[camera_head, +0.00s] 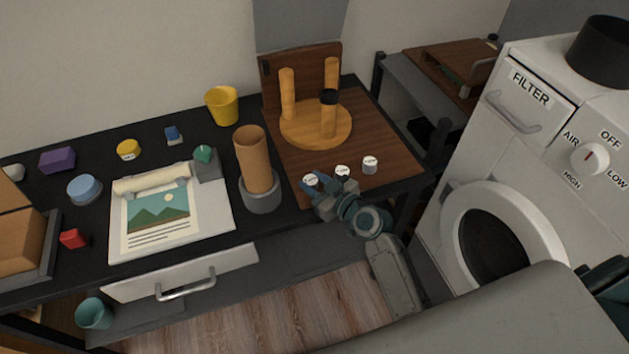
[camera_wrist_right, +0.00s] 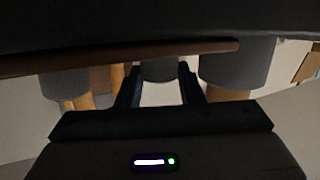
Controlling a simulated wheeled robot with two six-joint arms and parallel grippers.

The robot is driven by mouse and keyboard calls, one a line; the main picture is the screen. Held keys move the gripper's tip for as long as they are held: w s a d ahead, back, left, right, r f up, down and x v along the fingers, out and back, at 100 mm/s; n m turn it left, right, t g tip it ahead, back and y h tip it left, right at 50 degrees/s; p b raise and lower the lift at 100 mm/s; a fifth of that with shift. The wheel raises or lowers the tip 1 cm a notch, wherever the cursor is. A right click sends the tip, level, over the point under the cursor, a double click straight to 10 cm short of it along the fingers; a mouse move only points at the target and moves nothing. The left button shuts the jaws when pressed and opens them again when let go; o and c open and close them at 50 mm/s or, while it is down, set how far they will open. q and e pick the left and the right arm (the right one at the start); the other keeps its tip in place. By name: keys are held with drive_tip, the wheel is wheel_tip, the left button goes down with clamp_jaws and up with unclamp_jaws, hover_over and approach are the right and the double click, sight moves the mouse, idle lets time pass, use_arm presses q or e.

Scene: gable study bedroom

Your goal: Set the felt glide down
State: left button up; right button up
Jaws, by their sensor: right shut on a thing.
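The felt glide (camera_head: 310,179) is a small grey disc-like cylinder with a white marked top, at the front left corner of the wooden board (camera_head: 389,147). My right gripper (camera_head: 318,188) is shut on it; its fingers hide part of its side. In the right wrist view the dark glide (camera_wrist_right: 160,69) sits between my fingertips (camera_wrist_right: 160,75), close to the board's edge. I cannot tell whether it touches the board. Two similar glides (camera_head: 342,171) (camera_head: 370,166) stand to its right. My left gripper is not in view.
An upturned round stool (camera_head: 305,138) stands behind the glides, one leg black-capped. A grey holder (camera_head: 262,199) with a tan tube (camera_head: 252,155) is close on the left. Farther left are a paper pad (camera_head: 215,217) and small items. A washing machine (camera_head: 440,235) stands right.

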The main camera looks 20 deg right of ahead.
drive_tip(key=shift+f, duration=0.1)
drive_tip(key=shift+f, duration=0.15)
drive_tip(key=o, duration=1)
drive_tip(key=shift+r, duration=0.25)
drive_tip(key=shift+s+d, duration=0.1)
drive_tip(key=shift+s, duration=0.15)
drive_tip(key=b+v, duration=0.2)
drive_tip(key=v, duration=0.9)
drive_tip(key=shift+s+d, duration=0.1)
drive_tip(key=shift+s, duration=0.15)
